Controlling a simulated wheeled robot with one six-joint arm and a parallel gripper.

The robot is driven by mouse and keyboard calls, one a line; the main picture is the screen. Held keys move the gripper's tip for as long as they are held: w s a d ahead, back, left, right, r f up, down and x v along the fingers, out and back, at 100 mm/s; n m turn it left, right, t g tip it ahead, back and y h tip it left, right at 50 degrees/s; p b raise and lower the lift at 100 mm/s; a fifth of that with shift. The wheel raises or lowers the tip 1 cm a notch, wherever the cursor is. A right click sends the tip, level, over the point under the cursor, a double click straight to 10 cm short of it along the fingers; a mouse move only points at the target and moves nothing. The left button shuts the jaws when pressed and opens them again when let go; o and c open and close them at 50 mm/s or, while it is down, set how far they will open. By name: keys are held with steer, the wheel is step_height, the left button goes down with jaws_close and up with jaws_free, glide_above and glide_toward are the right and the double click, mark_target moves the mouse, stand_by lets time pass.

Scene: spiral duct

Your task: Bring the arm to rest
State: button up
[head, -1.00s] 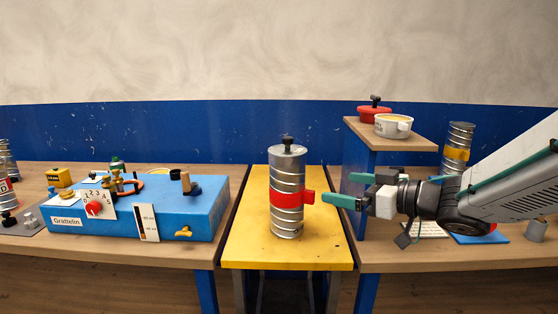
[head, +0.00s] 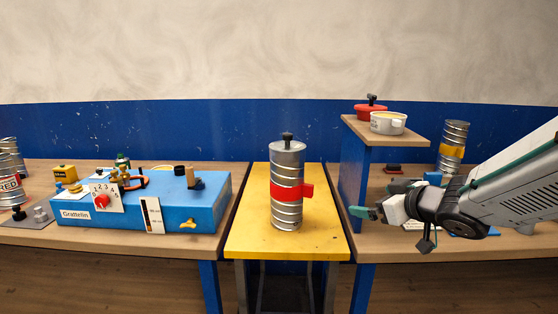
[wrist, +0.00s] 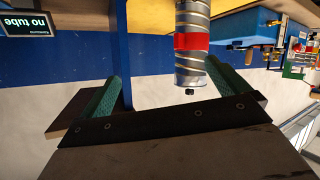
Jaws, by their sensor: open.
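My gripper (head: 366,199) is at the right in the head view, over the right table and to the right of the metal duct canister. Its green-tipped fingers are open and empty. The canister (head: 286,212), ribbed with a red band and a side tab, stands upright on the yellow table (head: 252,236), apart from the gripper. In the wrist view the picture is upside down, with the two green fingers (wrist: 160,92) spread wide and the canister (wrist: 192,60) beyond them.
A blue machine (head: 168,212) with a red knob stands on the left table. A raised wooden shelf (head: 410,137) behind my gripper bears a red pot (head: 370,112) and a white cup (head: 388,123). A yellow-banded canister (head: 452,150) stands behind my arm. Narrow gaps separate the tables.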

steer(key=s+d+f+m+g+h, duration=0.3)
steer(key=s+d+m+g+h, duration=0.2)
steer(key=s+d+h, duration=0.45)
steer(key=s+a+r+m+g+y, duration=0.1)
steer(key=s+a+g+y, duration=0.1)
steer(key=s, duration=0.8)
steer(key=s+a+r+m+g+y, duration=0.1)
steer(key=s+a+g+y, duration=0.1)
steer(key=s, duration=0.9)
steer(key=shift+s+a+g, duration=0.15)
steer(key=shift+a+g, duration=0.65)
steer(key=shift+g, duration=0.3)
